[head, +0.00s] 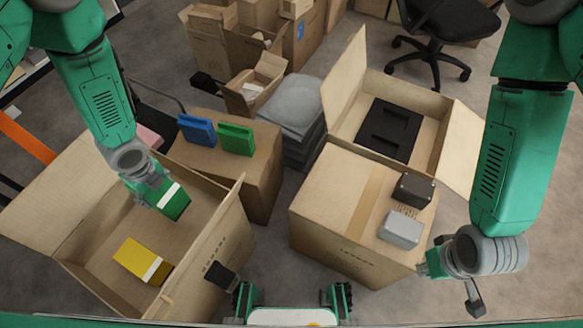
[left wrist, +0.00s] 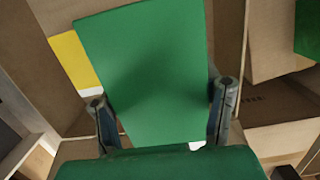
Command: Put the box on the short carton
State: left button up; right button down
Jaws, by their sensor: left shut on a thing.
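My left gripper (head: 158,192) is shut on a green box (head: 176,205) with a white band and holds it over the open carton (head: 75,202) at the left. In the left wrist view the green box (left wrist: 150,65) fills the middle between the two fingers (left wrist: 162,118). A yellow box (head: 141,259) with a white band lies inside the open carton; part of it shows in the wrist view (left wrist: 75,60). A lower closed carton (head: 262,182) stands behind, with a blue item (head: 197,130) and a green item (head: 236,139) on top. My right gripper (head: 450,275) is beside the right carton, its jaws unclear.
A closed carton (head: 325,205) at the right carries a black box (head: 413,189) and a grey box (head: 400,228). Behind it an open carton (head: 440,135) holds a black case (head: 388,130). The left carton's raised flaps are close to my left gripper.

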pick_arm(q)
jog(key=shift+r+p, duration=1.55)
jog(key=shift+r, duration=0.4)
jog(key=shift+r, duration=0.1)
jog(key=shift+r+p, duration=0.35)
jog(key=shift+p, duration=0.1)
